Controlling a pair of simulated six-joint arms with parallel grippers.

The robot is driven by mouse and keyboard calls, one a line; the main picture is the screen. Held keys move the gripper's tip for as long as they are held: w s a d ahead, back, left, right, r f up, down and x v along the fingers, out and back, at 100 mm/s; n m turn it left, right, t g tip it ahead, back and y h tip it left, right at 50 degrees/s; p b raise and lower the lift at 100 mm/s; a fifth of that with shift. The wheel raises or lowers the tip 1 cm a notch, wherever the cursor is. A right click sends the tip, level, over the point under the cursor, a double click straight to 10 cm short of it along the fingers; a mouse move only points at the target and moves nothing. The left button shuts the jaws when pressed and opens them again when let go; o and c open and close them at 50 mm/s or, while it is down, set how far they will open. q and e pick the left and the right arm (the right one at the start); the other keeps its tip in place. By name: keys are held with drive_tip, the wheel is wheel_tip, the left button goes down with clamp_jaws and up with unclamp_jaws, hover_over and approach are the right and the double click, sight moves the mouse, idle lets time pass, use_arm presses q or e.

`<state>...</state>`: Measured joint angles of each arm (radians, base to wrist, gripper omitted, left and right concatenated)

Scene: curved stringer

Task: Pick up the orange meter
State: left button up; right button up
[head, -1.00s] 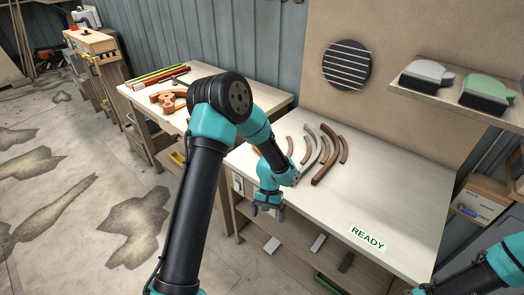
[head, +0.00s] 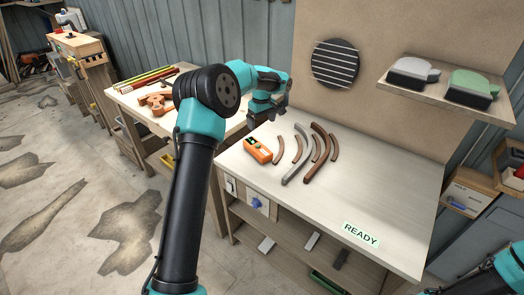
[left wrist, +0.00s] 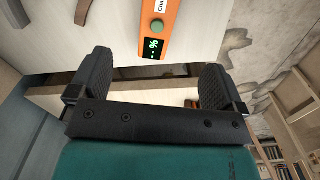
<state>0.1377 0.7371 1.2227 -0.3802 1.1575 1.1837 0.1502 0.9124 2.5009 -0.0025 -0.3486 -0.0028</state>
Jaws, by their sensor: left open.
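The orange meter (head: 258,150) lies on the pale workbench at its left end, beside the curved strips. In the left wrist view the orange meter (left wrist: 158,28) shows at the top, with a dark green-lit display and a round green button; its far part is cut off by the frame. My left gripper (head: 267,116) is above the bench's back left part, behind the meter in the head view. In the left wrist view its two dark fingers (left wrist: 158,82) are wide apart with nothing between them. My right gripper is not seen; only a piece of that arm shows at the lower right.
Several curved brown and grey strips (head: 312,152) lie right of the meter. A READY label (head: 361,235) is on the bench's front right, with clear surface around it. A shelf (head: 440,98) with two sanding blocks juts out at the right. A second bench (head: 126,97) stands at the left.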

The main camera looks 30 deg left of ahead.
sight(262, 150)
use_arm(q)
drive_tip(key=shift+f, duration=0.1)
wheel_tip(262, 150, down, 12)
drive_tip(key=shift+f, duration=0.1)
idle(0.6)
drive_tip(key=shift+f, duration=2.6)
drive_tip(key=c, duration=1.1)
drive_tip(key=shift+r, duration=0.1)
